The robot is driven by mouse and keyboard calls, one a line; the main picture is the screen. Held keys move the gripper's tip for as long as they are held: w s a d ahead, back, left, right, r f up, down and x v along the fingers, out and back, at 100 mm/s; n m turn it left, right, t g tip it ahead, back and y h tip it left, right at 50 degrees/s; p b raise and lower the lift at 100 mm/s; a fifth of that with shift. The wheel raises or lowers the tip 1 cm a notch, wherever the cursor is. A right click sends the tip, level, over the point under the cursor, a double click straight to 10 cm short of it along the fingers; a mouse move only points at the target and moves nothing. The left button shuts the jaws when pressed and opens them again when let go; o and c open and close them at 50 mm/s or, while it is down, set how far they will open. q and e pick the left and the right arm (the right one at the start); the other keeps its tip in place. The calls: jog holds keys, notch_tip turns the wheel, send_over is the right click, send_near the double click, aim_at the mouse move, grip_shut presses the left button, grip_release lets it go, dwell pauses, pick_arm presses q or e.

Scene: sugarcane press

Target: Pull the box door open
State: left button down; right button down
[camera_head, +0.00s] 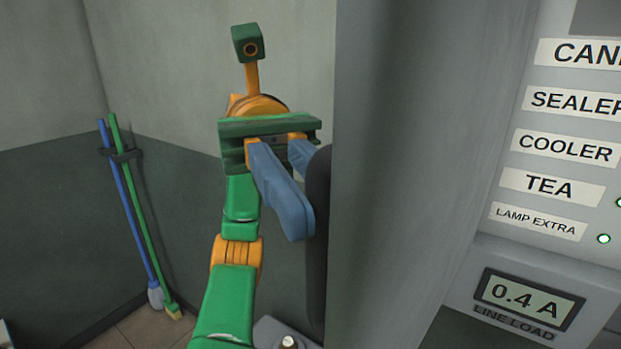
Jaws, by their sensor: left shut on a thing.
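The box door (410,150) is a tall grey panel in the middle of the head view. It stands open, swung out to the left of the labelled panel. A dark rounded handle (318,250) sits along its left side, partly hidden by a finger. My left gripper (303,190), with blue fingers on a green and orange arm, is shut on this handle. One finger is in front of it; the other's tip is hidden behind it. My right gripper is not in view.
At right, the box's panel (490,245) carries labels such as SEALER, COOLER and TEA, with green lights. Its display (528,299) reads 0.4 A. A blue and a green long-handled tool (140,220) lean in the left wall corner. Some floor (135,330) shows at lower left.

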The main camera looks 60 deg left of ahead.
pick_arm(q)
jog(key=shift+a, duration=0.2)
dwell(0.3)
jog(key=c, duration=0.8)
grip_release()
jog(key=shift+c, duration=0.2)
jog(key=shift+w, duration=0.1)
jog(key=w+a+p, duration=0.1)
jog(key=a, duration=0.6)
jog(key=shift+w, duration=0.1)
